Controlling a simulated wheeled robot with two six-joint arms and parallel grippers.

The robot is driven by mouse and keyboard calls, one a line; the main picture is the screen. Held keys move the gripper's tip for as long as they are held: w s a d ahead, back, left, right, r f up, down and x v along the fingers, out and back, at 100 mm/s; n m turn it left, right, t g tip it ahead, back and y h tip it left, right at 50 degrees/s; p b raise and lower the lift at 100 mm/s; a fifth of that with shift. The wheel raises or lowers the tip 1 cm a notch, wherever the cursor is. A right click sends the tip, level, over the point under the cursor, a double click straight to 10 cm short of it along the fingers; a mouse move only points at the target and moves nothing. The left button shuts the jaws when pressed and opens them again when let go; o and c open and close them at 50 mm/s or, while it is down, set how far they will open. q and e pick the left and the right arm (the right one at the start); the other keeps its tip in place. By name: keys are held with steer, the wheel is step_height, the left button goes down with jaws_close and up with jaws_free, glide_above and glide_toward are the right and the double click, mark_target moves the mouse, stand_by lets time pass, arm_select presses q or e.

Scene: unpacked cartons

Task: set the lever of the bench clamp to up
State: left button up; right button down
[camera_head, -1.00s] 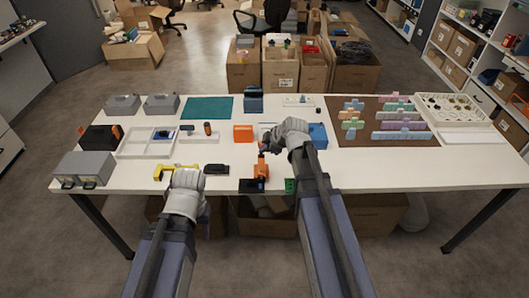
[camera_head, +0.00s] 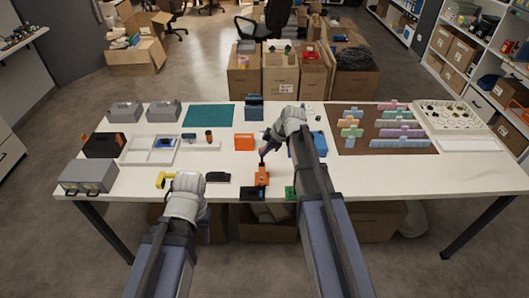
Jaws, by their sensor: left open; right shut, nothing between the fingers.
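The orange bench clamp (camera_head: 262,178) stands near the front edge of the white table, close to the middle. A small part rises from its top towards my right fingers; I cannot tell clearly how its lever is set. My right gripper (camera_head: 264,151) is shut and empty, just above and behind the clamp. Whether it touches the lever is too small to tell. My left gripper (camera_head: 184,181) is open over the front edge, left of the clamp, its fingertips mostly hidden by the hand.
A black box (camera_head: 218,177) and a yellow tool (camera_head: 164,179) lie left of the clamp. A dark tray (camera_head: 252,194) and a green board (camera_head: 290,192) are close in front of it. An orange box (camera_head: 244,142) stands behind, and a blue box (camera_head: 319,143) is beside my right arm.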

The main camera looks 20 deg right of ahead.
steer(key=shift+w+d+r+g+y, duration=0.1)
steer(key=shift+w+d+g+y, duration=0.05)
steer(key=shift+w+g, duration=0.4)
steer(key=shift+w+d+g+y, duration=0.15)
steer(key=shift+w+g, duration=0.3)
steer(key=shift+w, duration=0.25)
steer(key=shift+w+d, duration=0.1)
steer(key=shift+w, duration=0.1)
steer(key=shift+s, duration=0.15)
steer(key=shift+s+a+f, duration=0.2)
steer(key=shift+s+f, duration=0.15)
steer(key=shift+s, duration=0.2)
steer(key=shift+s, duration=0.1)
